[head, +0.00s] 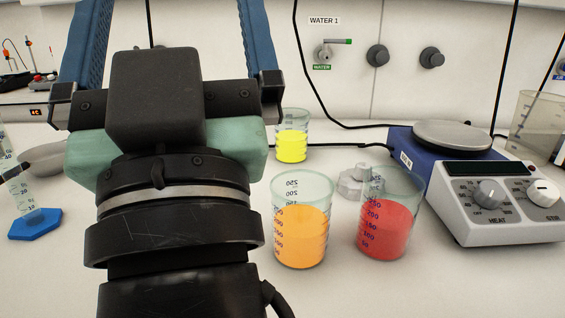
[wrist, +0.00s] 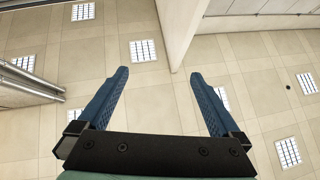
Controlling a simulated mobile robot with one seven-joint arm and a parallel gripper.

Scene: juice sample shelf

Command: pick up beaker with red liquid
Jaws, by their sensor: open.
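The beaker with red liquid (head: 385,232) stands upright on the white bench, right of the middle in the head view. My gripper (head: 160,20) is raised at the left of the head view, with its two blue fingers pointing up and spread wide. It is apart from the red beaker, to its left, and holds nothing. In the wrist view my gripper (wrist: 160,80) shows open and empty against the ceiling, with no beaker in sight.
A beaker with orange liquid (head: 300,236) stands just left of the red one. A yellow-liquid beaker (head: 292,145) is farther back. A hotplate stirrer (head: 490,210) stands to the right. A blue-based cylinder (head: 36,224) is at the far left. Some bare bench lies in front.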

